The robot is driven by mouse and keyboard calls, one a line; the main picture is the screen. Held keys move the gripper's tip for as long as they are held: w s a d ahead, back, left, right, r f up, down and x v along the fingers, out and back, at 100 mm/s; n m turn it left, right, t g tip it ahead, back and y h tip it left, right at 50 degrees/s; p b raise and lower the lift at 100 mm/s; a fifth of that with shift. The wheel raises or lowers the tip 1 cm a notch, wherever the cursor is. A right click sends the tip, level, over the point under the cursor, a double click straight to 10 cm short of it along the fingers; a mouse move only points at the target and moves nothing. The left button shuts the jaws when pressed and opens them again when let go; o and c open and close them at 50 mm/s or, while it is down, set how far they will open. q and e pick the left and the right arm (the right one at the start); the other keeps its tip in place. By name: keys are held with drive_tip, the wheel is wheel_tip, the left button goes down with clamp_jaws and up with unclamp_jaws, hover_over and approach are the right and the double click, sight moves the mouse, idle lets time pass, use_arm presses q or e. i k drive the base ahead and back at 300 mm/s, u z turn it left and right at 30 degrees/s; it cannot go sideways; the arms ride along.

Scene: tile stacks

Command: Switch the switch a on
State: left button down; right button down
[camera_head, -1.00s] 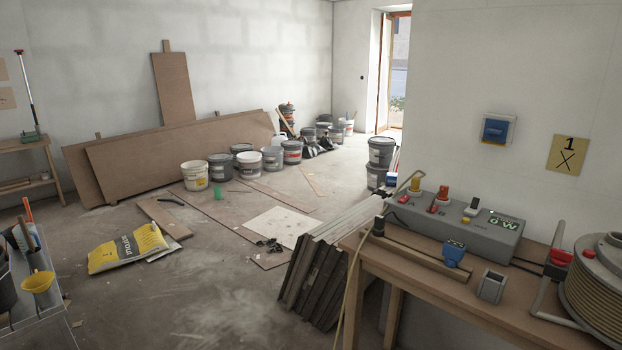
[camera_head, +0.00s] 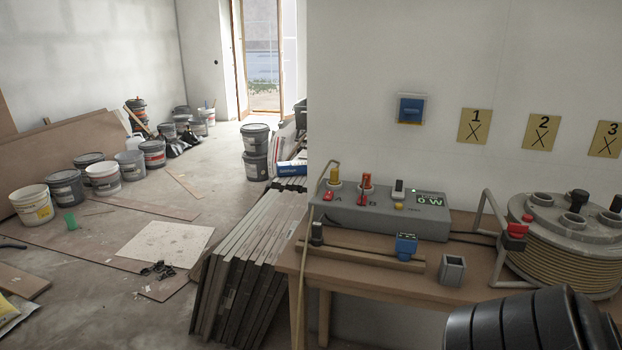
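A grey power box (camera_head: 425,222) sits on the wooden table at the right, with a green "0 W" display (camera_head: 430,200). A small red switch (camera_head: 328,196) is at its left end, beside the letter A. A second red switch (camera_head: 362,202) is beside the letter B. Yellow (camera_head: 334,177) and red (camera_head: 367,181) plugs stand upright in sockets behind them. A black and white plug (camera_head: 399,188) stands further right. The switches are too small to tell their positions. Neither gripper is in view.
The table (camera_head: 465,280) also holds a wooden rail with a blue device (camera_head: 406,246), a grey square cup (camera_head: 452,270) and a large cable reel (camera_head: 560,245). A blue wall switch (camera_head: 411,109) hangs above. Leaning panels (camera_head: 250,260) stand left of the table.

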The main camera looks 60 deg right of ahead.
sight(328, 196)
drive_tip(key=z, duration=0.65)
drive_tip(key=i, duration=0.8)
drive_tip(key=z, duration=0.8)
